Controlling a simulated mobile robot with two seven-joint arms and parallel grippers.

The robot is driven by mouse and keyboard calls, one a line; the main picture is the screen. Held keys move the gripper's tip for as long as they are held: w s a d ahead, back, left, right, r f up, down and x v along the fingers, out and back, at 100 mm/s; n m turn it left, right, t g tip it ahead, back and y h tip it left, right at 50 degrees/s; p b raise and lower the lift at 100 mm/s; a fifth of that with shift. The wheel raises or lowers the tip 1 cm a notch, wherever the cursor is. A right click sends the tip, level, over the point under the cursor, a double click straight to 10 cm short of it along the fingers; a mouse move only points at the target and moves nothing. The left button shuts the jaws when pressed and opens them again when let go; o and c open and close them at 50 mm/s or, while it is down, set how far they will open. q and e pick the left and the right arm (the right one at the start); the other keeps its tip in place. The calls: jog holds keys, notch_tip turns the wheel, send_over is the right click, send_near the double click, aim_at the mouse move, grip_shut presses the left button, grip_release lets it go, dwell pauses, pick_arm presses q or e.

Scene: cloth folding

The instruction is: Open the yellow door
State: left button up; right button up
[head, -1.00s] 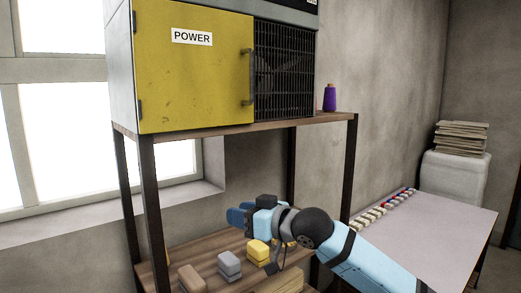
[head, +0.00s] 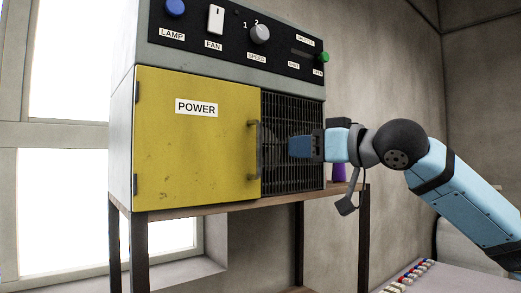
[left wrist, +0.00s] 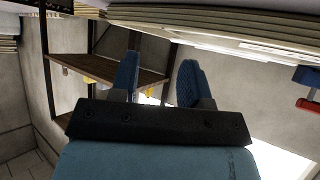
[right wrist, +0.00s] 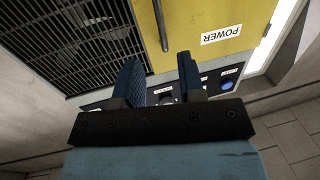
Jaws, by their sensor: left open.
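The yellow door (head: 195,150), labelled POWER, is closed on the front of a grey box on a shelf. Its hinges are on the left edge. Its dark upright handle (head: 255,150) is at the right edge, and it also shows in the right wrist view (right wrist: 161,25). My right gripper (head: 292,147) is in front of the black grille, right of the handle and apart from it. In the right wrist view its fingers (right wrist: 158,72) are spread with nothing between them. My left gripper (left wrist: 158,72) is open and empty, and shows only in the left wrist view.
A black panel (head: 232,35) with a blue button, a switch, a knob and a green button is above the door. The grille (head: 290,105) is beside it. A purple spool (head: 338,172) stands on the shelf behind my right gripper. Space left of the box is a window.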

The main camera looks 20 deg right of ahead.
aim_at(259, 171)
jog(key=x, duration=1.1)
jog(key=shift+w+a+p, duration=0.2)
jog(key=shift+w+p, duration=0.15)
jog(key=shift+c, duration=0.4)
grip_shut()
